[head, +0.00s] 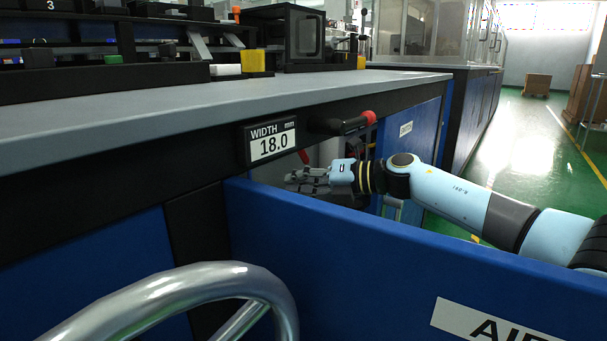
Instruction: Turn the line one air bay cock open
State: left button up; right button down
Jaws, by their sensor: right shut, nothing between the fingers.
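A blue panel lettered "AIR" (480,318) stands across the front, with the bay opening behind it. My right gripper (291,179) reaches in from the right over this panel. Its dark fingers are shut and empty, just below the width display. A small red part (304,157), possibly the cock's handle, shows just above the fingers, partly hidden; I cannot tell how it is turned or whether the fingers touch it. My left gripper is out of view.
A width display reading 18.0 (270,141) and a black lever with a red knob (369,117) stick out under the grey worktop (150,113). A bent chrome tube (220,278) fills the bottom left.

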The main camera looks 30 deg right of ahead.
aim_at(307, 164)
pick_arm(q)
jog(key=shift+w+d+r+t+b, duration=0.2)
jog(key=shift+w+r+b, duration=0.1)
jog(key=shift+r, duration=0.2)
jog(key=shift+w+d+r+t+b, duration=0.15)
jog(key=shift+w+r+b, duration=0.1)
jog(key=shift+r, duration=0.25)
pick_arm(e)
jog(key=shift+w+d+r, duration=0.4)
jog(key=shift+d+r, duration=0.15)
jog(key=shift+d, duration=0.15)
jog(key=shift+w+d+r, duration=0.4)
jog(key=shift+d+r, duration=0.15)
jog(key=shift+d, duration=0.1)
jog(key=shift+w+d+r+n, duration=0.1)
jog(key=shift+d+r+n, duration=0.1)
jog(key=shift+n, duration=0.1)
jog(key=shift+w+d+n+p, duration=0.1)
jog(key=shift+d+n+p, duration=0.2)
jog(key=shift+d+p, duration=0.15)
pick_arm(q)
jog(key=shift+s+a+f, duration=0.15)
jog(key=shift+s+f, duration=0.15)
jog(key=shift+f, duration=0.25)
pick_arm(e)
jog(key=shift+f, duration=0.1)
